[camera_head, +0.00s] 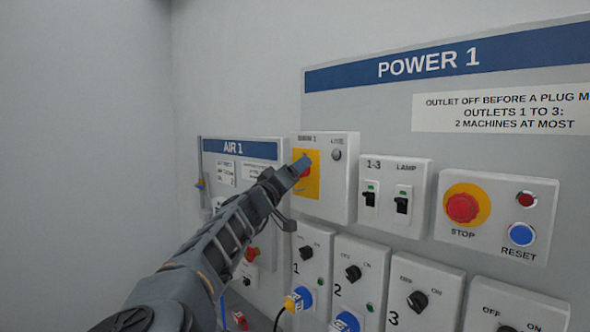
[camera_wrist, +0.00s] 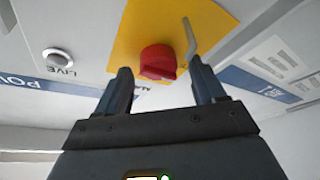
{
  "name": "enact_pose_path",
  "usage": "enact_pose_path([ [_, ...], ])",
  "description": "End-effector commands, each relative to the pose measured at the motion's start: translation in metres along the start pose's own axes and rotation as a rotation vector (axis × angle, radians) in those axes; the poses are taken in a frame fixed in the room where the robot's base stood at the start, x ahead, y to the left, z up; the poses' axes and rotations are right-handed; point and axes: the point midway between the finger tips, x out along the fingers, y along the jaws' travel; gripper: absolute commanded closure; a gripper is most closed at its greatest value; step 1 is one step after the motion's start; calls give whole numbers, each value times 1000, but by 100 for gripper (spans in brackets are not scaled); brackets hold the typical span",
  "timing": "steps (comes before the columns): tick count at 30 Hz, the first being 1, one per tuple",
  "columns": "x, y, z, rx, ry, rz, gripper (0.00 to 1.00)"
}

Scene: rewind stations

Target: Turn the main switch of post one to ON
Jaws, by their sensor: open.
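The main switch is a red rotary knob (camera_wrist: 158,62) on a yellow plate (camera_wrist: 130,34), on a grey box (camera_head: 342,180) of the POWER 1 panel. In the head view my gripper (camera_head: 298,167) is in front of the plate and hides most of the knob. In the wrist view my gripper (camera_wrist: 162,86) is open, its two fingers on either side of the knob and a little short of it. I cannot tell whether they touch it. A grey lever-like piece (camera_wrist: 188,38) stands beside the knob. The knob's ON or OFF marks are not readable.
A LIVE lamp (camera_wrist: 57,58) is on the same box and looks unlit. To the right are the 1-3 and LAMP switches (camera_head: 386,200), a red STOP button (camera_head: 462,208) and a blue RESET button (camera_head: 521,234). Outlet boxes (camera_head: 355,275) are below; the AIR 1 panel (camera_head: 233,150) is left.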

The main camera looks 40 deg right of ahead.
Motion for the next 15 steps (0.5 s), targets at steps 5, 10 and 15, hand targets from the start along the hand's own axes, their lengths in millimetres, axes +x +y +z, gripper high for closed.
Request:
enact_pose_path([
  [5, 4, 0, 0, 1, 1, -1, 31],
  [10, 4, 0, 0, 1, 1, -1, 32],
  [15, 4, 0, 0, 1, 1, -1, 48],
])
